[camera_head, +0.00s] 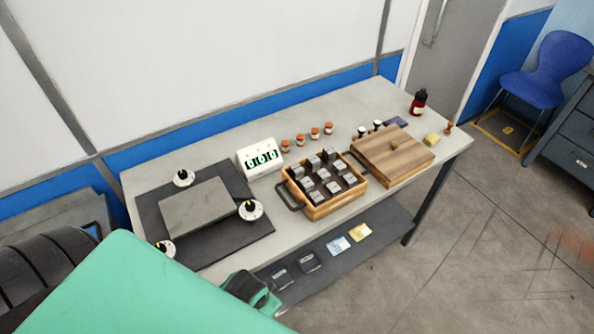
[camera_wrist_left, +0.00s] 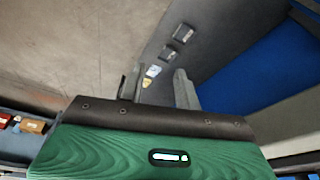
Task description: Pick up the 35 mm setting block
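Several grey setting blocks (camera_head: 322,176) stand in rows in a wooden tray with dark handles (camera_head: 318,212) on the bench. Their markings are too small to read, so I cannot tell which is the 35 mm one. My left gripper (camera_wrist_left: 158,72) shows in the left wrist view with its two fingers apart and nothing between them. It points toward the low shelf, away from the tray. In the head view my green arm covers the lower left, and a green and black part of mine (camera_head: 250,290) shows at the bench's front edge. My right gripper is out of view.
A grey slab (camera_head: 196,208) lies on a dark mat (camera_head: 240,239) with round dials around it. A wooden board or lid (camera_head: 393,155) lies right of the tray. Orange-topped items (camera_head: 300,139) and a red bottle (camera_head: 418,102) stand behind.

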